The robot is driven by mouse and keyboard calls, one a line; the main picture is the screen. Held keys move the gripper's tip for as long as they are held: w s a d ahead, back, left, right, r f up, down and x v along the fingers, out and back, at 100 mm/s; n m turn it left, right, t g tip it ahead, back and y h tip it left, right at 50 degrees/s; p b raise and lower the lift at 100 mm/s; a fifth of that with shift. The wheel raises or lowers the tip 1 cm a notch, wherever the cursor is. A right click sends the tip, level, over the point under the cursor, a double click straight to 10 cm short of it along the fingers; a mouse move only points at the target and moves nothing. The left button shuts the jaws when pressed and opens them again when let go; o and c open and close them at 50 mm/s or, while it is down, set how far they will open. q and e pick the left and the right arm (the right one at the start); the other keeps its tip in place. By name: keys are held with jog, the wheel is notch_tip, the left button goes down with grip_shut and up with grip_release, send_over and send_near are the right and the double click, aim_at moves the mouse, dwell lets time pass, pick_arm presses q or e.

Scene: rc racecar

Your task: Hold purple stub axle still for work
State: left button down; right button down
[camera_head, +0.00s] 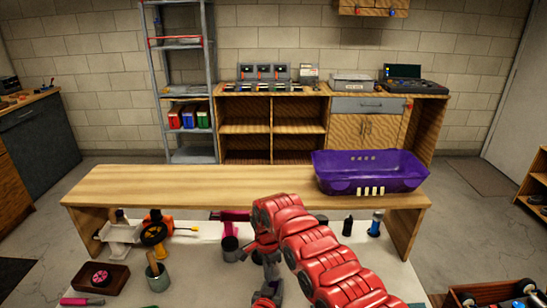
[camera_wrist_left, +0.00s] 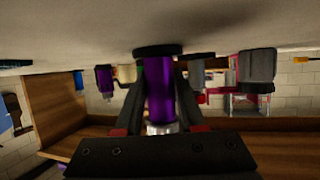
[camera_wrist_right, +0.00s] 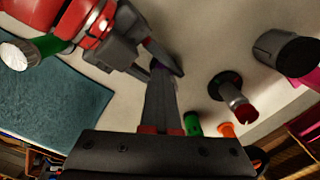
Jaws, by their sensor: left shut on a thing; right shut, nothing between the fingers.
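The purple stub axle (camera_wrist_left: 160,92) shows in the left wrist view as an upright purple cylinder with a dark disc at one end and a silvery tip at the other. My left gripper (camera_wrist_left: 161,76) is shut on it, one finger on each side. In the right wrist view, only a dark purple bit (camera_wrist_right: 158,64) shows by the left gripper's fingers. My right gripper (camera_wrist_right: 160,85) is shut and empty, its fingertips close to that bit; I cannot tell whether they touch. In the head view, a red arm hides the work spot, and the axle is not visible.
A wooden riser (camera_head: 200,185) bears a purple bin (camera_head: 368,184). Around the work spot stand a grey cup (camera_head: 230,248), a blue bottle (camera_head: 375,224), a dark cylinder (camera_wrist_right: 287,52), and green (camera_wrist_right: 192,123) and orange (camera_wrist_right: 226,130) pieces. A teal mat (camera_wrist_right: 50,105) lies at left.

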jog(key=shift+d, duration=0.2)
notch_tip(320, 180, up, 6)
jog(key=shift+s+a, duration=0.25)
jog(key=shift+a, duration=0.05)
jog(key=shift+r, duration=0.1)
dwell(0.4)
notch_tip(320, 180, down, 6)
dwell(0.8)
jog(key=shift+w+d, duration=0.3)
jog(key=shift+w, duration=0.05)
dwell(0.8)
jog(key=shift+s+a, duration=0.1)
